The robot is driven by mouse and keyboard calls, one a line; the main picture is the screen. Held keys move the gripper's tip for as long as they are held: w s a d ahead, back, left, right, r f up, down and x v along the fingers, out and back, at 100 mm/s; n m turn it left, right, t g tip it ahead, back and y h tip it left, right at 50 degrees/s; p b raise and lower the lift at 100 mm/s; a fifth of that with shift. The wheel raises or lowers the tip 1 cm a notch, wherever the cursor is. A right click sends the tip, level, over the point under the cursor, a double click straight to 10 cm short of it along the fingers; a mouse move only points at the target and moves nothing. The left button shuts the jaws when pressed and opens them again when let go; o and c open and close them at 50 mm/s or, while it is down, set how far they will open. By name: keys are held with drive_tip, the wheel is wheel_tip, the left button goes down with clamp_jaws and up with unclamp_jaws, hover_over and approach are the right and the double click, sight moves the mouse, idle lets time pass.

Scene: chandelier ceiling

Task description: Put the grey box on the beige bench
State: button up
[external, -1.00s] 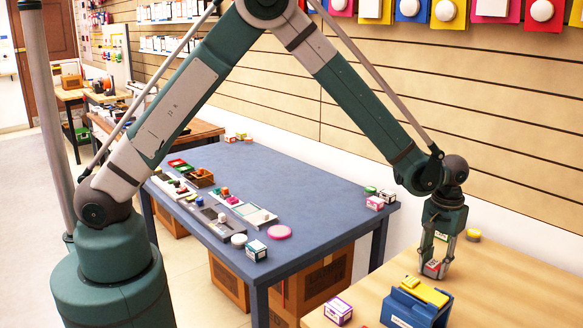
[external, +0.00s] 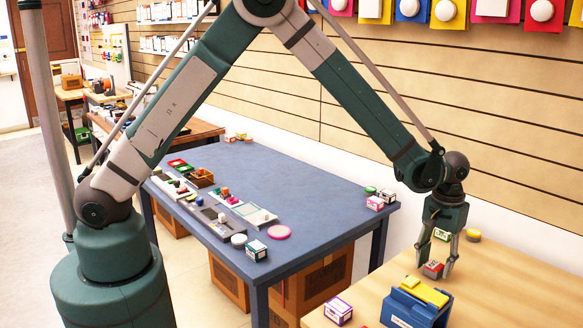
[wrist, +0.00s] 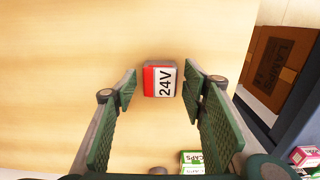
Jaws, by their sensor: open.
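The grey box (external: 432,270) has a red and white face; in the wrist view the box (wrist: 160,92) reads "24V". It appears to rest on the beige bench (external: 500,300), near its far left part. My gripper (external: 435,264) points down at the box, with its fingers spread on either side. In the wrist view my gripper (wrist: 160,84) shows a clear gap between each fingertip and the box, so it is open and not holding it. The underside of the box is hidden.
A blue holder (external: 410,308) with a yellow block stands in front of the gripper, and a purple-and-white box (external: 338,311) to its left. A green-and-white CAPS box (wrist: 193,162) and a yellow-topped round item (external: 473,235) lie near. The blue table (external: 320,205) is beyond a gap.

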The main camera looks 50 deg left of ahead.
sight(433, 264)
wheel_tip(433, 264, up, 11)
drive_tip(key=p, duration=0.1)
idle(0.4)
drive_tip(key=shift+r, duration=0.1)
idle(0.5)
drive_tip(key=s+a+r+t, duration=0.1)
drive_tip(key=s+a+r, duration=0.2)
drive_tip(key=a+r, duration=0.5)
drive_tip(key=s+a+r+t+h, duration=0.1)
drive_tip(key=s+a+r, duration=0.3)
drive_tip(key=a, duration=0.7)
drive_tip(key=s+a+r+t, duration=0.1)
drive_tip(key=s+a+r, duration=0.1)
drive_tip(key=a+r, duration=0.65)
drive_tip(key=s+a+t+y, duration=0.1)
drive_tip(key=s+a+t, duration=0.3)
drive_tip(key=s+a, duration=1.7)
drive_tip(key=shift+s, duration=0.85)
